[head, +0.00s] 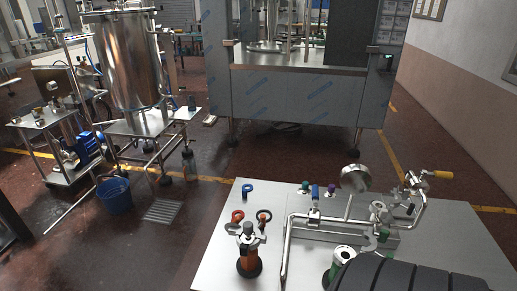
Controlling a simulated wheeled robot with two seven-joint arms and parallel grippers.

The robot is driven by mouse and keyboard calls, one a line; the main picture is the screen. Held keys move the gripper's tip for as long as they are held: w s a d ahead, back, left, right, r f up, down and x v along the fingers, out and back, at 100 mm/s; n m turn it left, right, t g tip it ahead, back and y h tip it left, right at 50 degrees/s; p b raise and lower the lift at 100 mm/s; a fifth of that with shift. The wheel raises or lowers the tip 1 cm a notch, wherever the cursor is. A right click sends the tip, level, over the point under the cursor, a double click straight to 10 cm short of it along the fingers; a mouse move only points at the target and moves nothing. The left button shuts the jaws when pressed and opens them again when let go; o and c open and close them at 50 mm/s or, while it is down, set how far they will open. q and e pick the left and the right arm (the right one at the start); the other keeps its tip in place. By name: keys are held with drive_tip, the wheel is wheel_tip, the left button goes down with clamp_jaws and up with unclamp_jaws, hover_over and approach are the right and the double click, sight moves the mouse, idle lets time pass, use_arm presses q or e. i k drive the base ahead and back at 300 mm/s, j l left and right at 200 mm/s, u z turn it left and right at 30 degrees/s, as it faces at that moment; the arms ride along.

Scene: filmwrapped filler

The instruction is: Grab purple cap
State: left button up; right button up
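A similar small dark green and bluish piece (331,188) stands just right of the blue handle (315,192). Neither my left nor my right gripper shows in the head view. A black ribbed form (420,274) fills the bottom right and hides the table's near part there; I cannot tell what it is.
Bent steel pipework (345,222) with a round gauge-like disc (355,178) crosses the table. A blue ring (247,187), red ring (237,215) and an orange-black fitting (249,256) lie left of it. A wrapped machine (290,100) and blue bucket (115,195) stand beyond.

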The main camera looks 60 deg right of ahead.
sight(331, 193)
drive_tip(key=i+j+u, duration=0.2)
drive_tip(key=u, duration=0.25)
drive_tip(key=i+u, duration=0.45)
drive_tip(key=i+l+z, duration=0.1)
drive_tip(key=i+z, duration=0.7)
drive_tip(key=i+j+z, duration=0.15)
drive_tip(key=i+z, duration=0.25)
drive_tip(key=i+j+z, duration=0.2)
drive_tip(key=z, duration=0.2)
drive_tip(key=i+l+z, duration=0.4)
drive_tip(key=i+z, duration=0.75)
drive_tip(key=i, duration=0.2)
drive_tip(key=i+z, duration=0.75)
drive_tip(key=i, duration=0.15)
drive_tip(key=i+j+z, duration=0.15)
drive_tip(key=i+z, duration=0.25)
drive_tip(key=i+j+z, duration=0.35)
drive_tip(key=i, duration=0.2)
drive_tip(key=i+z, duration=0.2)
drive_tip(key=z, duration=0.25)
drive_tip(key=i+z, duration=0.15)
drive_tip(key=z, duration=0.35)
drive_tip(key=i+j+z, duration=0.1)
drive_tip(key=z, duration=0.35)
drive_tip(key=i+j+z, duration=0.2)
drive_tip(key=z, duration=0.25)
drive_tip(key=i+j+z, duration=0.2)
drive_tip(key=z, duration=0.15)
drive_tip(key=i+j+z, duration=0.3)
